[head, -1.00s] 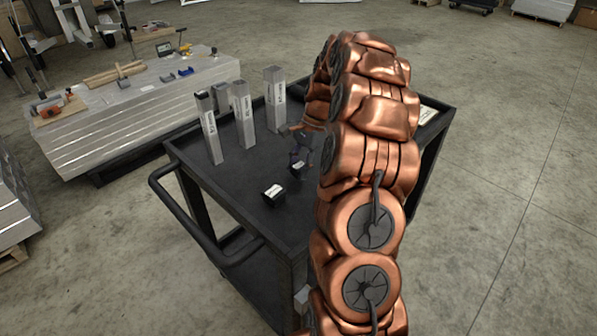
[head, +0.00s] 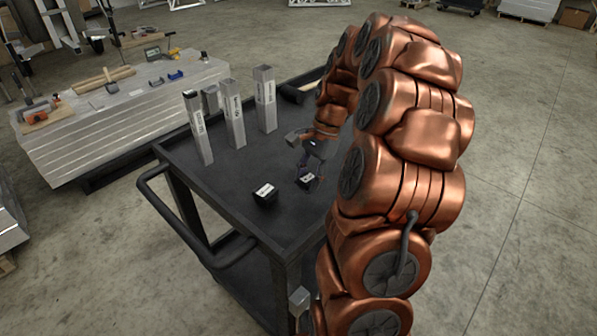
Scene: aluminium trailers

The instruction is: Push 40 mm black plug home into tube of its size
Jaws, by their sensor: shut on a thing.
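My gripper (head: 308,168) is low over the black cart top, shut on a small black plug (head: 305,181) with a white label. The plug is at the fingertips; whether it touches the cart is too small to tell. A second black plug with a white label (head: 264,196) stands to its left on the cart. Upright square aluminium tubes with labels stand farther back: a left one (head: 199,130), a middle one (head: 234,122) and a right one (head: 265,100). A shorter grey tube (head: 210,100) shows partly behind the left one. Sizes on the labels are not legible.
The black cart top (head: 235,185) is clear between plugs and tubes. The cart has a push handle (head: 185,225) at the left. A bench of stacked aluminium (head: 120,125) with tools stands behind left. My copper arm hides the cart's right side.

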